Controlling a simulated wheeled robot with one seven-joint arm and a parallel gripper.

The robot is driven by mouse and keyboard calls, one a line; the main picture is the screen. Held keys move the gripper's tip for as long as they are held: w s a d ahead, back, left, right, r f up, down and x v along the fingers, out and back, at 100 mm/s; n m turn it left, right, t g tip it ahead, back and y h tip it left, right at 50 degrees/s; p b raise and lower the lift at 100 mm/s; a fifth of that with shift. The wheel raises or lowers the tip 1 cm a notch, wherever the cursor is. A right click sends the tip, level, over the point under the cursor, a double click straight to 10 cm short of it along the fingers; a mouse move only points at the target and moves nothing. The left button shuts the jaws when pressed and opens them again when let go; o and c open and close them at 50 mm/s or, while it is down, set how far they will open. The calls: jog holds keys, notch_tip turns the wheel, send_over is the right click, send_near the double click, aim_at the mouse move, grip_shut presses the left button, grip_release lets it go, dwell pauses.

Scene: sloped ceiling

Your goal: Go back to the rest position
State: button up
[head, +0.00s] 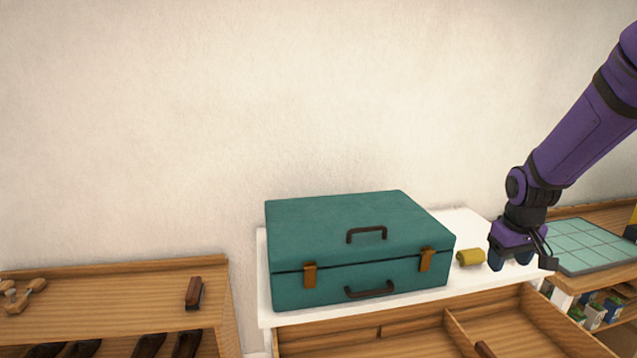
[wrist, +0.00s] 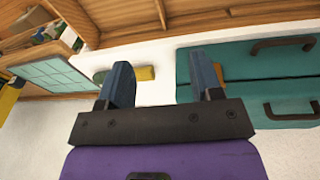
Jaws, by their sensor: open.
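My gripper (head: 511,260) is at the end of the purple arm, over the right part of the white dresser top. In the wrist view its two blue fingers (wrist: 160,85) stand wide apart with nothing held between them. A yellow object (head: 471,257) lies on the white top just left of the gripper in the head view. It also shows beyond the fingers in the wrist view (wrist: 146,73). A closed teal suitcase (head: 345,240) with brown latches and dark handles lies left of the gripper, apart from it.
The white dresser (head: 470,218) has an open wooden drawer (head: 400,335) with dividers below. A teal gridded board (head: 585,246) lies on a wooden shelf unit at right. At left, a wooden bench (head: 120,285) bears a brown brush (head: 194,292) and a wooden object (head: 22,295). The wall behind is bare.

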jog(key=s+a+r+t, duration=0.1)
jog(key=s+a+r, duration=0.2)
jog(key=s+r, duration=0.25)
jog(key=s+a+r+t, duration=0.1)
jog(key=s+a+r, duration=0.2)
jog(key=s+r, duration=0.3)
jog(key=s+a+r, duration=0.2)
jog(key=s+r, duration=0.1)
jog(key=s, duration=0.4)
jog(key=s+a+r+m+t+y, duration=0.1)
jog(key=s+a+r, duration=0.1)
jog(key=s, duration=0.5)
jog(key=shift+s+r, duration=0.15)
jog(key=shift+r, duration=0.75)
